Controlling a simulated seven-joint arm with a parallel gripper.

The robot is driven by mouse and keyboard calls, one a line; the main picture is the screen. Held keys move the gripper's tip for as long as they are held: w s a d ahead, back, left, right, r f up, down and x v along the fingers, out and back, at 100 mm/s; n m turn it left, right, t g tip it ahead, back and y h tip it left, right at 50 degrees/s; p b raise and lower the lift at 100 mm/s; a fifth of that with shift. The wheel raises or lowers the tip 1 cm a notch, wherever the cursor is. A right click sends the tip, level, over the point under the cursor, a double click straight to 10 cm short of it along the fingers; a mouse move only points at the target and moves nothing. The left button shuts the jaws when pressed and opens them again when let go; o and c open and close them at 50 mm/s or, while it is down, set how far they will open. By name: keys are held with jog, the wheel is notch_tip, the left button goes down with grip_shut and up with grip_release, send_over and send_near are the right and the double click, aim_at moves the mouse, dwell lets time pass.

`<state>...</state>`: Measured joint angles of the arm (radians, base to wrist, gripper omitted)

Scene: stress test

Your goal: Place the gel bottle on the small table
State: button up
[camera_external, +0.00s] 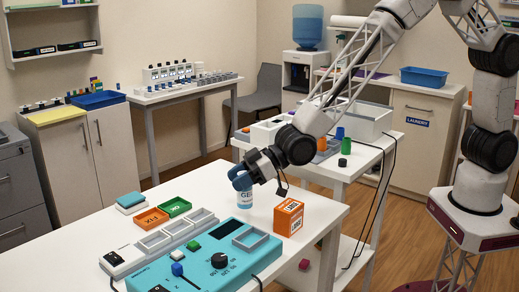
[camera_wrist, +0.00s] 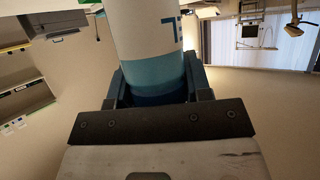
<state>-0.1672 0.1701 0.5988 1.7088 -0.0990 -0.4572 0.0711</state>
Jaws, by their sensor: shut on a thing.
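The gel bottle (camera_external: 244,199) is white and blue with dark "GE" lettering, and shows over the far part of the front white table (camera_external: 112,222). I cannot tell whether its base touches the tabletop. My gripper (camera_external: 243,181) comes from the right and is shut on the bottle's upper end. In the wrist view, the bottle (camera_wrist: 147,40) sits between the two dark fingers (camera_wrist: 158,88); its white body, teal band and dark blue end show. Which table is the small one is not clear; a white side table (camera_external: 345,165) stands behind, and a narrower one (camera_external: 185,91) at the back wall.
An orange box (camera_external: 288,217) stands close to the bottle's right. A turquoise control panel (camera_external: 205,262), grey trays (camera_external: 153,240), and green (camera_external: 174,207) and orange (camera_external: 151,219) trays fill the front table's middle. Cables hang beside the side table, which holds boxes and coloured blocks.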

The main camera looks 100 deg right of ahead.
jog(key=shift+w+a, duration=0.2)
jog(key=shift+w, duration=0.95)
jog(key=shift+f, duration=0.15)
jog(key=shift+f, duration=1.7)
jog(key=shift+f, duration=0.1)
jog(key=o, duration=1)
jog(key=shift+s+r, duration=0.25)
jog(key=shift+v, duration=5.75)
